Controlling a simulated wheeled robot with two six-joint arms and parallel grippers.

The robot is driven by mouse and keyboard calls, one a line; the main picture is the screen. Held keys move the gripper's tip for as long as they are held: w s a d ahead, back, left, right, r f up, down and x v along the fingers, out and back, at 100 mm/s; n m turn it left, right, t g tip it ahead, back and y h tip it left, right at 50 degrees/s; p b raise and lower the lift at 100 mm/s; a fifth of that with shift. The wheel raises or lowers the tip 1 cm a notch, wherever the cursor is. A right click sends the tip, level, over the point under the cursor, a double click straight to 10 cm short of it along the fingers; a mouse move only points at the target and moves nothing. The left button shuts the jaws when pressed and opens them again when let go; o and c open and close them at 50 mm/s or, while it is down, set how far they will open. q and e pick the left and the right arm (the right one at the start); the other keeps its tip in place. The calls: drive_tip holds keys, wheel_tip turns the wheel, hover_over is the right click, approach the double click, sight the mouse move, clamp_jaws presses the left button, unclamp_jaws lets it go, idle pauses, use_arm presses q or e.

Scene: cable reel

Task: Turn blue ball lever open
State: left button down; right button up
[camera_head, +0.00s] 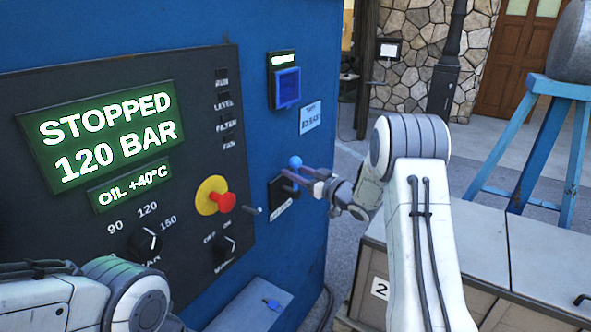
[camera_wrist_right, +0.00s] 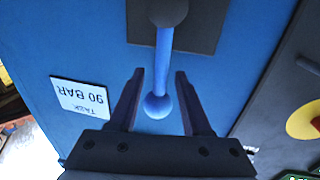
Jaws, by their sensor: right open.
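The lever's blue ball (camera_head: 295,162) shows at the right side of the blue machine's front in the head view, above a black plate (camera_head: 281,192). In the right wrist view the blue ball (camera_wrist_right: 157,105) sits at the end of a blue rod (camera_wrist_right: 163,60) that runs to a dark round pivot (camera_wrist_right: 168,12). My right gripper (camera_head: 305,182) is at the lever. Its two fingers (camera_wrist_right: 159,73) are open, one on each side of the ball and rod, with gaps visible on both sides. My left arm shows at the lower left, but its gripper is out of view.
The dark panel has a red button on yellow (camera_head: 213,195), knobs (camera_head: 145,242) and a display reading STOPPED 120 BAR (camera_head: 108,133). A white label (camera_wrist_right: 80,97) reading TASK 90 BAR is near the lever. A grey cabinet (camera_head: 520,250) stands at the right.

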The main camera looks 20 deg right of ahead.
drive_tip(key=shift+w, duration=0.1)
clamp_jaws()
idle(1.4)
